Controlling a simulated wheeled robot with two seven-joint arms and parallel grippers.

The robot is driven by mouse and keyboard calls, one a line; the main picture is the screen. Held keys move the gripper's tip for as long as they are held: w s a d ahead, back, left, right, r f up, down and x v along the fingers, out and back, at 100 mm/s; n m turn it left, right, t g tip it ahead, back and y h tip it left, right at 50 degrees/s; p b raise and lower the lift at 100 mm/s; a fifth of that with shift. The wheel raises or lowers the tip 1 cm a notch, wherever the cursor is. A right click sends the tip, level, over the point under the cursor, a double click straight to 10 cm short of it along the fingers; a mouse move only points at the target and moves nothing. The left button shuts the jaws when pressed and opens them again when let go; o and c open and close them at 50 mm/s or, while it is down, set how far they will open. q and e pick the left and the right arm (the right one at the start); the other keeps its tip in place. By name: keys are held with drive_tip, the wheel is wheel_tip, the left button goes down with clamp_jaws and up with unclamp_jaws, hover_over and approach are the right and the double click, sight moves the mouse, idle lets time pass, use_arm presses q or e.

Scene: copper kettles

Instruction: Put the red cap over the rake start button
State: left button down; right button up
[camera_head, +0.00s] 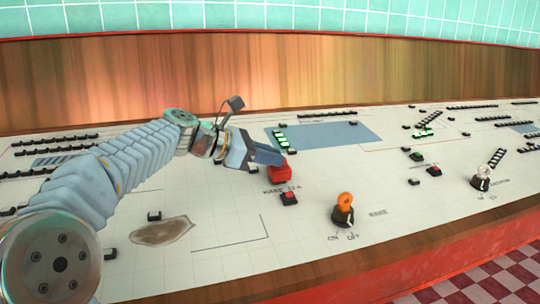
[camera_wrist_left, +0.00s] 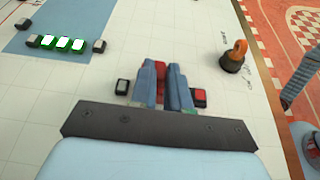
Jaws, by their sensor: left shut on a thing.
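My left gripper (camera_head: 275,163) is over the middle of the console and points down and to the right. It is shut on the red cap (camera_head: 279,175), which shows below the fingertips. In the left wrist view the cap (camera_wrist_left: 161,82) is a narrow red strip between the two blue fingers (camera_wrist_left: 162,88). A red button on a black base (camera_head: 289,198) lies just in front of the cap. In the left wrist view this button (camera_wrist_left: 199,97) is right of the fingers. Small lettering stands by it, too blurred to read surely. I cannot tell whether the cap touches the panel.
An orange-topped switch (camera_head: 344,208) stands right of the red button. A row of green-lit buttons (camera_head: 281,140) lies behind the cap on a blue panel area (camera_head: 350,133). A clear-topped switch (camera_head: 483,177) and another red button (camera_head: 434,171) are farther right. The wooden front edge (camera_head: 400,262) is nearer.

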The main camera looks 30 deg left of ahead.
use_arm(q)
drive_tip(key=shift+w+a+f+b, duration=0.1)
drive_tip(key=shift+f+b, duration=0.2)
drive_tip(key=shift+f, duration=0.3)
drive_tip(key=c, duration=1)
unclamp_jaws()
drive_tip(key=shift+p+v, duration=1.35)
drive_tip(key=shift+v, duration=2.25)
drive_tip(key=shift+s+a+r, duration=0.15)
drive_tip(key=shift+s+a, duration=0.05)
drive_tip(key=shift+s, duration=0.15)
